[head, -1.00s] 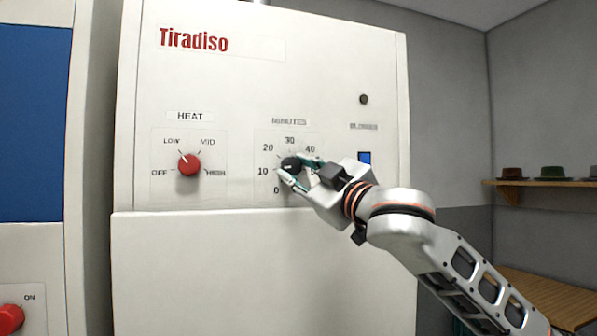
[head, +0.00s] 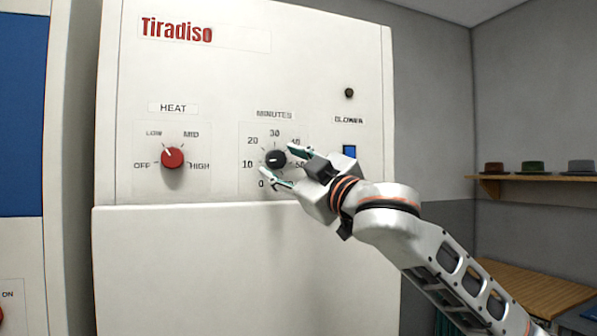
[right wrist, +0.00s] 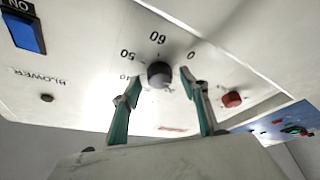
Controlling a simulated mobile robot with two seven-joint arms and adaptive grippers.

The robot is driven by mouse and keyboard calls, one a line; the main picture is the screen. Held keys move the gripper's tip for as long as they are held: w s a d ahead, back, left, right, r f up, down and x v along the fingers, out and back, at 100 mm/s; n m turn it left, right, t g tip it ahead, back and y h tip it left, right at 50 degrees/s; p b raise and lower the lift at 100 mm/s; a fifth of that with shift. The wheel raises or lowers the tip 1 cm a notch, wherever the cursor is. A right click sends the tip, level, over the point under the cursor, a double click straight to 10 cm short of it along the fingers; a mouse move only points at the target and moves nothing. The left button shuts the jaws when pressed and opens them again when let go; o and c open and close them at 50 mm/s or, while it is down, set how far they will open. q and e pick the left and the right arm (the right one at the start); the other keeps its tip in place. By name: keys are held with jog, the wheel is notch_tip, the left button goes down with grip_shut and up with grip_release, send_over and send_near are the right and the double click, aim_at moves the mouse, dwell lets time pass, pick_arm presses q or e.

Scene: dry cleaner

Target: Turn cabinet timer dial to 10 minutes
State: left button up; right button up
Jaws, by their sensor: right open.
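The timer dial (head: 275,158) is a small dark knob under the MINUTES label on the white cabinet (head: 250,260). Its light mark points left, toward the 10 (head: 248,164). My right gripper (head: 278,160) is open, with one teal fingertip above right of the dial and the other below left. In the right wrist view the dial (right wrist: 160,74) shows between the two spread fingertips (right wrist: 161,77), with a gap to each side; the view is upside down. The fingers cover part of the 40 and lower scale in the head view. My left gripper is not in view.
A red HEAT dial (head: 172,158) is left of the timer. A blue BLOWER switch (head: 349,152) is to the right, near my wrist. A shelf (head: 510,180) with several hats is on the right wall, above a wooden bench (head: 530,290).

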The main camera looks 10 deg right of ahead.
jog(key=v, duration=1.1)
jog(key=shift+s, duration=0.2)
jog(key=shift+d, duration=0.15)
